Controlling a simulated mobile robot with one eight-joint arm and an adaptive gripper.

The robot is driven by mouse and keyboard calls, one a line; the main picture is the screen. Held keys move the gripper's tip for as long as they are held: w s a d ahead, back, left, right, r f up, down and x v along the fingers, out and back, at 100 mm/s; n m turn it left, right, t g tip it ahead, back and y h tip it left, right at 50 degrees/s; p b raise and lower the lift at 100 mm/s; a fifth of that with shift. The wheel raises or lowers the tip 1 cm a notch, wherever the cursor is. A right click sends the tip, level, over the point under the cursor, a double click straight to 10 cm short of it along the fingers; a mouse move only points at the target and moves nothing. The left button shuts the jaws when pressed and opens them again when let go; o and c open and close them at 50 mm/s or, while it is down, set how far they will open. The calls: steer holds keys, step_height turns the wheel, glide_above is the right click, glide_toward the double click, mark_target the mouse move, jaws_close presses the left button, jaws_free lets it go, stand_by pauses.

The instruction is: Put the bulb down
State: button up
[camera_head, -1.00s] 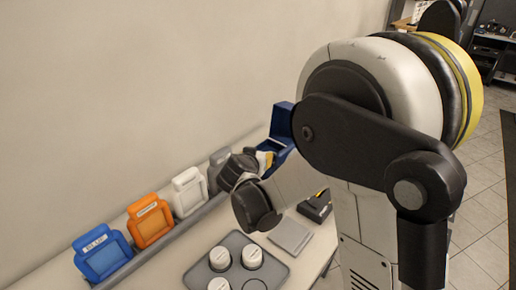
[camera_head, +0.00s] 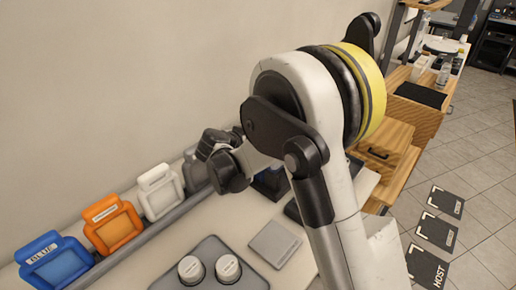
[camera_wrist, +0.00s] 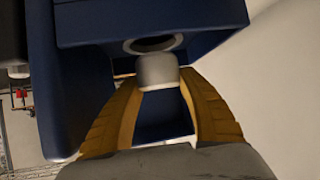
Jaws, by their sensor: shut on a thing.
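My gripper (camera_wrist: 157,80) has two yellow fingers closed on the sides of the white bulb (camera_wrist: 157,66) in the wrist view. The bulb sits just below a dark round opening in a blue housing (camera_wrist: 205,22). I cannot tell whether it touches the housing. In the head view my arm hides the fingers and the bulb, and only a small part of the blue housing (camera_head: 270,184) shows behind it.
A grey tray (camera_head: 250,281) with white round pieces (camera_head: 228,268) lies at the front of the bench. A flat grey plate (camera_head: 274,244) lies beside it. Blue (camera_head: 55,263), orange (camera_head: 113,224) and white (camera_head: 160,191) frames line the wall. Wooden shelves (camera_head: 388,150) stand at right.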

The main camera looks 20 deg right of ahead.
steer(key=shift+f+b, duration=0.35)
steer(key=shift+f, duration=0.95)
steer(key=shift+f, duration=0.15)
steer(key=o, duration=1.1)
steer(key=shift+o, duration=0.2)
steer(key=shift+r, duration=0.25)
steer(key=p+v, duration=0.3)
steer(key=v, duration=0.9)
steer(key=shift+f, duration=0.1)
